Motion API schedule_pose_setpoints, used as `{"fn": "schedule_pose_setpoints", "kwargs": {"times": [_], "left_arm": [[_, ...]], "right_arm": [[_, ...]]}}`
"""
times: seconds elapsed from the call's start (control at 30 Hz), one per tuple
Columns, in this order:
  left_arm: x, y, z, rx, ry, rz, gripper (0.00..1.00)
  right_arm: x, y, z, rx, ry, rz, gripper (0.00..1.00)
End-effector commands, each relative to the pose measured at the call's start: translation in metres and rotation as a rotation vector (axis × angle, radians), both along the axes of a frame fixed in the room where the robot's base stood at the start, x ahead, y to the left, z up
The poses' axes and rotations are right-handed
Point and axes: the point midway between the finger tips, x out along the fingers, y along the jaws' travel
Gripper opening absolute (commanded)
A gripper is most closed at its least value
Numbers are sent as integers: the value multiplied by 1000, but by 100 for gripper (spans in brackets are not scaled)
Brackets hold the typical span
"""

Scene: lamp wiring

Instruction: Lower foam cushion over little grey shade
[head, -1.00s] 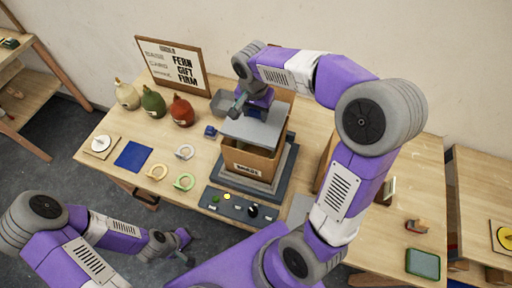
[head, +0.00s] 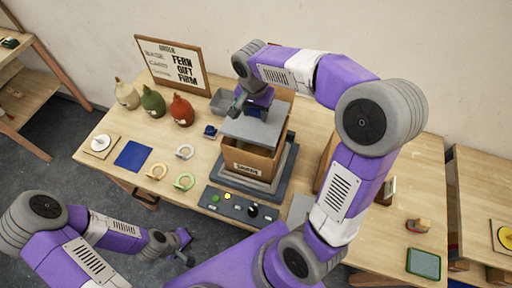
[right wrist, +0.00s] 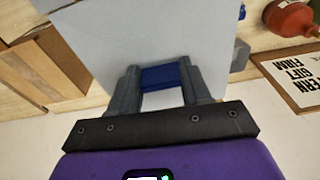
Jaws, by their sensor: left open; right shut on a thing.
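The foam cushion (head: 254,133) is a flat grey slab at the mouth of an open cardboard box (head: 246,157). In the right wrist view the cushion (right wrist: 130,40) fills the upper middle, with a blue tab (right wrist: 160,77) on it. My right gripper (right wrist: 160,84) is shut on this blue tab; in the head view it is above the cushion's back left part. I cannot tell whether the cushion touches the box's edges. The little grey shade is not visible; the cushion hides the box's inside. My left gripper (head: 188,250) is open and empty, low in front of the table.
The box stands on a dark grey platform (head: 284,185). A control panel (head: 225,204) with coloured buttons lies in front. Red (head: 181,110), green (head: 153,102) and cream (head: 127,96) bases, coloured rings and a blue mat (head: 133,155) are to the left. A framed sign (head: 172,66) stands behind.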

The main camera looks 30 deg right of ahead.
Motion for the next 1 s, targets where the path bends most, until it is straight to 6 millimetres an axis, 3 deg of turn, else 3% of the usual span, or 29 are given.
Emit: {"fn": "schedule_pose_setpoints", "kwargs": {"times": [1.0], "left_arm": [[0, 0, -13, 0, 0, 0, 43]], "right_arm": [[0, 0, -15, 0, 0, 0, 2]]}}
